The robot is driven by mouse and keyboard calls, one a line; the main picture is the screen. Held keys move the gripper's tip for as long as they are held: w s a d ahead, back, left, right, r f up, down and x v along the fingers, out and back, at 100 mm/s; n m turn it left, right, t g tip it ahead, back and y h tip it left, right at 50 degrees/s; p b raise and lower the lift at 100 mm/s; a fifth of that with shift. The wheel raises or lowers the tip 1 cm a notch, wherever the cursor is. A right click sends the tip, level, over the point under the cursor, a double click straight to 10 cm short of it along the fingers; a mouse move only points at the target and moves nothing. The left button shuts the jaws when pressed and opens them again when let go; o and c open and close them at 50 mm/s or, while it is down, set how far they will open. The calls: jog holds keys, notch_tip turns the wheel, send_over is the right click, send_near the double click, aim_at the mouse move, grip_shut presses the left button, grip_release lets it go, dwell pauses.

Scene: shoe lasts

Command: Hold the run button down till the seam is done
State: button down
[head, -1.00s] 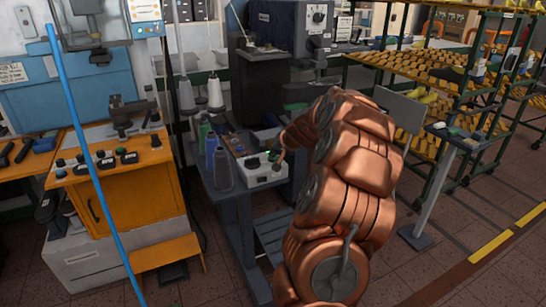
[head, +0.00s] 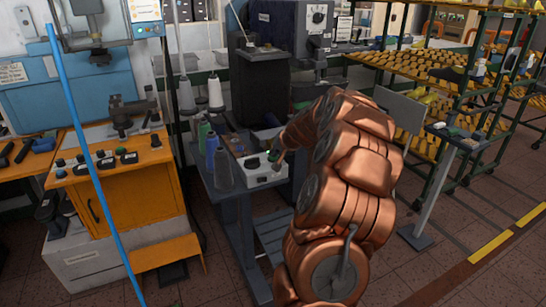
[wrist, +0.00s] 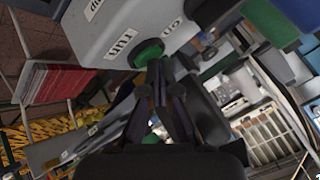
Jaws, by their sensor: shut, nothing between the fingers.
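The control box (head: 264,178) is a pale grey box on a small blue-grey stand in the head view. In the wrist view the box (wrist: 112,22) fills the top, tilted, with a label reading "run" beside a round green button (wrist: 149,52). My gripper (wrist: 160,68) is shut and empty, its dark fingertips at the lower right edge of the green button. I cannot tell whether they touch or press it. In the head view my gripper (head: 277,156) is small and dark over the box's right end, and partly hides the button there.
An orange cabinet (head: 125,205) with knobs and a blue pole (head: 95,180) are farther left. Racks of shoe lasts (head: 425,70) stand at the back right. The floor at the right is mostly clear.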

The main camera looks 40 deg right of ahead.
aim_at(275, 158)
jog(key=shift+r, duration=0.1)
jog(key=shift+r+p, duration=0.4)
jog(key=shift+r, duration=0.4)
jog(key=shift+r+p, duration=1.05)
jog(key=shift+r, duration=1.45)
